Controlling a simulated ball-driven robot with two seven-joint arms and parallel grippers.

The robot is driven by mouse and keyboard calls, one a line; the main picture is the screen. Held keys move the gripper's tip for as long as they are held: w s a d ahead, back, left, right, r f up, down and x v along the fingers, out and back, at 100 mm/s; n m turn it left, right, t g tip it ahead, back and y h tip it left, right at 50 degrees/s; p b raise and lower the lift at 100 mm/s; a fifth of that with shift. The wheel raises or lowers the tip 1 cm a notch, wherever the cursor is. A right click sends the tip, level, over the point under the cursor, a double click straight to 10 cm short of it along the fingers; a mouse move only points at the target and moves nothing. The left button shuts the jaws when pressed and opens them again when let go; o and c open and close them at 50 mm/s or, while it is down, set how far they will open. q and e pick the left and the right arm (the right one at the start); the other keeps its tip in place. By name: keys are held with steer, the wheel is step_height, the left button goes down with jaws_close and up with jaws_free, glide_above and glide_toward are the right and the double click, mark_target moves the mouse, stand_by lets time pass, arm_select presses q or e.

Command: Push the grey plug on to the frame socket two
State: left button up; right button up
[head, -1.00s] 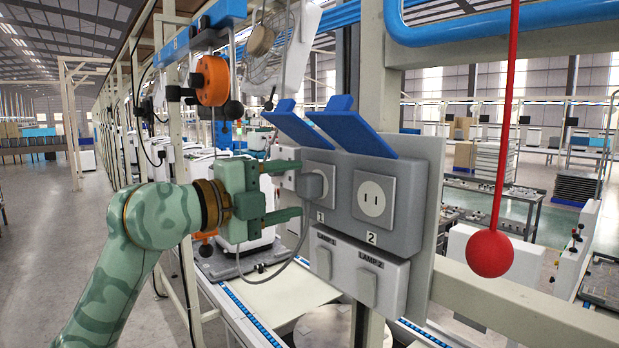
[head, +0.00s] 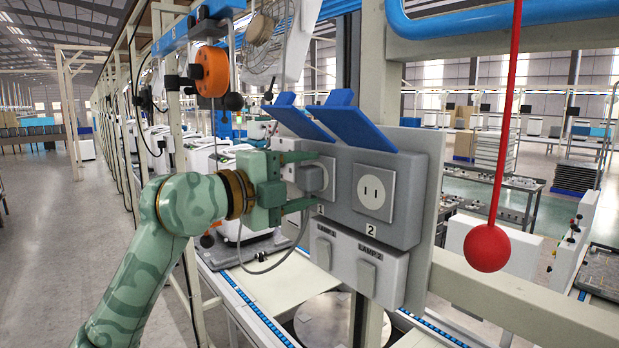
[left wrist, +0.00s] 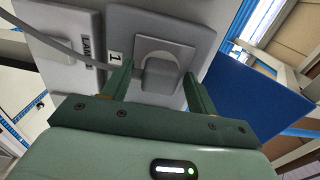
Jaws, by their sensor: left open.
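The grey plug (head: 315,178) sits at socket one (head: 325,165) on the grey socket panel, with its cable hanging down and to the left. Socket two (head: 375,192), to its right, is empty and shows two slots. My left gripper (head: 314,181) is open, its fingers pointing at the panel, one above and one below the plug. In the left wrist view the plug (left wrist: 160,74) shows between the two fingertips (left wrist: 158,82), with gaps visible beside it. My right gripper is not in view.
Blue flip-up covers (head: 350,118) stand raised above the sockets. Lamp switches (head: 367,277) are below. A red ball on a red cord (head: 489,248) hangs to the right. An orange pulley (head: 212,72) hangs at upper left.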

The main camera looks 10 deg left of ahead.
mark_target(301, 180)
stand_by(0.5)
arm_select(q)
jaws_close()
steer(key=shift+s+a, duration=0.15)
steer(key=shift+b+v, duration=0.3)
steer(key=shift+v, duration=0.5)
steer(key=shift+s+a, duration=0.1)
steer(key=shift+s, duration=0.05)
steer(key=shift+s+a, duration=0.1)
steer(key=shift+b+v, duration=0.65)
steer(key=shift+v, duration=1.05)
